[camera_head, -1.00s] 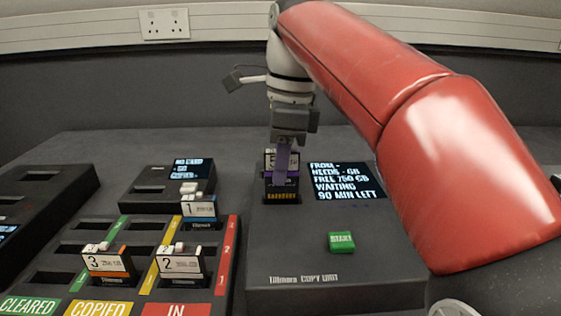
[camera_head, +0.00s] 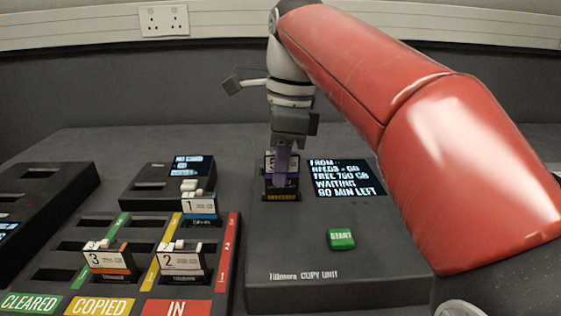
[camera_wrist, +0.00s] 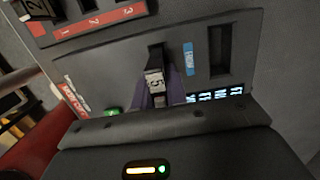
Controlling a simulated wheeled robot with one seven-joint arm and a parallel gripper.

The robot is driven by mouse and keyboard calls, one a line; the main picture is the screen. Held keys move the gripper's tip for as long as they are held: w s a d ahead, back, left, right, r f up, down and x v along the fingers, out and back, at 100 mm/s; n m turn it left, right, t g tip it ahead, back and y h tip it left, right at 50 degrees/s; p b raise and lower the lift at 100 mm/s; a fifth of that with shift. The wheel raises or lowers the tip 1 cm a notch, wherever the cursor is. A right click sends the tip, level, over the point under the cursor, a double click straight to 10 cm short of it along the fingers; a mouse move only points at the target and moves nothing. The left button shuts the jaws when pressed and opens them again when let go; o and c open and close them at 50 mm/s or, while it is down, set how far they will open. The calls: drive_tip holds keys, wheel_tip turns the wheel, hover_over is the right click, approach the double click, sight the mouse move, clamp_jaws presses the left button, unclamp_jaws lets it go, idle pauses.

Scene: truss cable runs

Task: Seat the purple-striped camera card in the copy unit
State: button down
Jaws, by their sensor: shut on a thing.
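The purple-striped card (camera_head: 268,163) stands upright at a slot in the rear left of the black copy unit (camera_head: 300,255). Its white label with a 5 (camera_wrist: 154,80) shows in the wrist view. My gripper (camera_head: 283,168) reaches down from above and is shut on this card; its fingers hide much of the card in the head view. The card's lower end meets the slot area, but I cannot tell how deep it sits. The green START button (camera_head: 341,239) and the lit screen (camera_head: 346,178) are on the unit's top.
A rack (camera_head: 125,262) with coloured columns stands left of the unit. It holds an orange-striped card 3 (camera_head: 107,258), card 2 (camera_head: 181,261) and a blue-striped card 1 (camera_head: 200,207). Behind it is a small black device (camera_head: 140,190). An empty slot (camera_wrist: 220,50) shows in the wrist view.

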drive_tip(key=shift+f, duration=1.25)
idle(1.5)
drive_tip(key=c, duration=1)
unclamp_jaws()
drive_tip(key=shift+r+p, duration=0.45)
drive_tip(key=shift+r, duration=3.35)
